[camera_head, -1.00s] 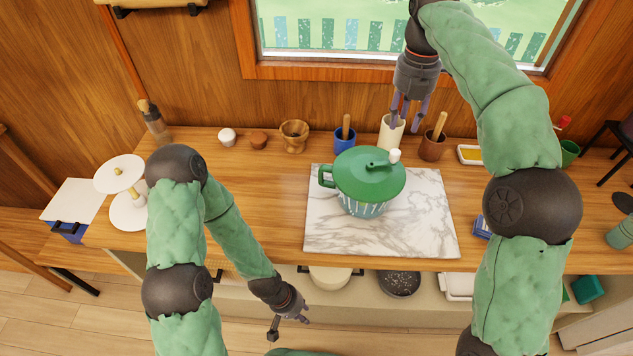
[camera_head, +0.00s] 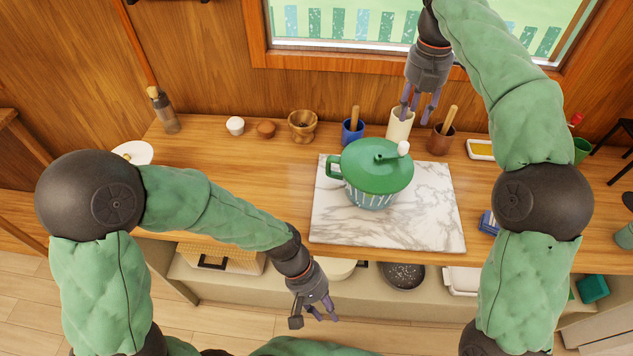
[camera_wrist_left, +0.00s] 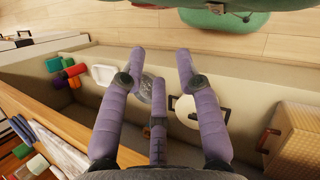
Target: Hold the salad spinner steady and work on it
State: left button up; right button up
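The salad spinner (camera_head: 370,168) stands upright on a marble board (camera_head: 335,225) on the wooden counter. It has a green lid with a crank and white knob (camera_head: 403,148), a side handle (camera_head: 333,168) at left, and a striped lower body. My left gripper (camera_head: 321,316) hangs in front of the counter edge, lower left of the spinner and apart from it. The left wrist view shows its fingers (camera_wrist_left: 160,62) spread and empty above the lower shelf. My right gripper (camera_head: 419,112) points down behind and right of the spinner, fingers apart, clear of the knob.
Behind the spinner stand a blue pot (camera_head: 352,131), a cream cup (camera_head: 399,125) close to my right gripper, and a brown pot (camera_head: 440,139). A wooden mortar (camera_head: 302,126) and small bowls are further left. The counter left of the board is mostly clear.

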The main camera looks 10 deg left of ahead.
aim_at(326, 167)
pick_arm(q)
jog(key=w+r+n+t, duration=0.2)
jog(key=w+r, duration=0.1)
jog(key=w, duration=0.2)
jog(key=w+a+r+n+t+h, duration=0.1)
jog(key=w+r+n+t, duration=0.1)
jog(key=w, duration=0.3)
jog(key=w+r+n+t, duration=0.2)
jog(key=w+r+n, duration=0.1)
jog(key=w+r, duration=0.2)
jog(key=shift+w+a+h, duration=0.2)
jog(key=shift+w+h, duration=0.1)
jog(key=shift+w, duration=0.3)
jog(key=w+a+r+n+t+y, duration=0.25)
jog(key=w+n+t, duration=0.2)
jog(key=n, duration=0.65)
jog(key=w+a+r+n+t+y, duration=0.2)
jog(key=w+a+n+t+y, duration=0.3)
jog(key=n, duration=0.6)
jog(key=shift+t+h, duration=0.45)
jog(key=shift+h, duration=0.5)
jog(key=shift+d+x, duration=0.4)
jog(key=shift+x, duration=1.3)
jog(key=shift+d+x, duration=0.4)
jog(key=shift+x, duration=1.3)
jog(key=shift+d+x, duration=0.4)
jog(key=shift+x, duration=1.35)
jog(key=shift+s, duration=0.2)
